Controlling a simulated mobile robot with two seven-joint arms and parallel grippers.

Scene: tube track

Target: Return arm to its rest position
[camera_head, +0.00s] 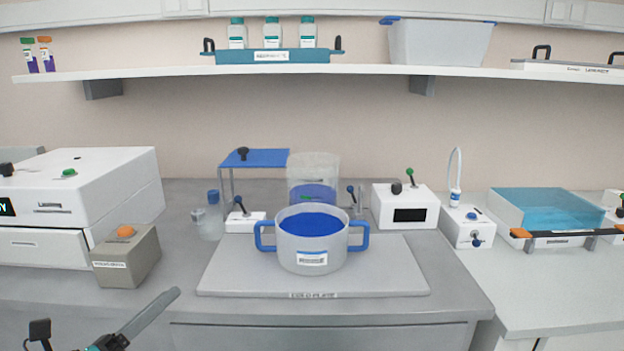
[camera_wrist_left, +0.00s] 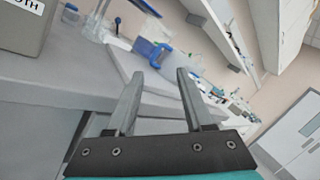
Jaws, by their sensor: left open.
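My left gripper (camera_head: 150,314) shows at the bottom left of the head view, in front of the bench's front edge. In the left wrist view its two fingers (camera_wrist_left: 159,74) stand apart with nothing between them. A grey pot (camera_head: 312,256) with blue handles and blue contents stands upright on the flat cold plate (camera_head: 232,277), apart from my gripper. In the left wrist view a blue handle shows beyond the fingers, tilted with the camera. My right gripper is in neither view.
A grey box with an orange button (camera_head: 128,262) stands on the bench near my left gripper, beside a white machine (camera_head: 85,205). A clear cylinder (camera_head: 313,172) and white devices (camera_head: 405,208) stand behind the pot. A shelf (camera_head: 170,73) runs above. Bare bench lies left of the plate.

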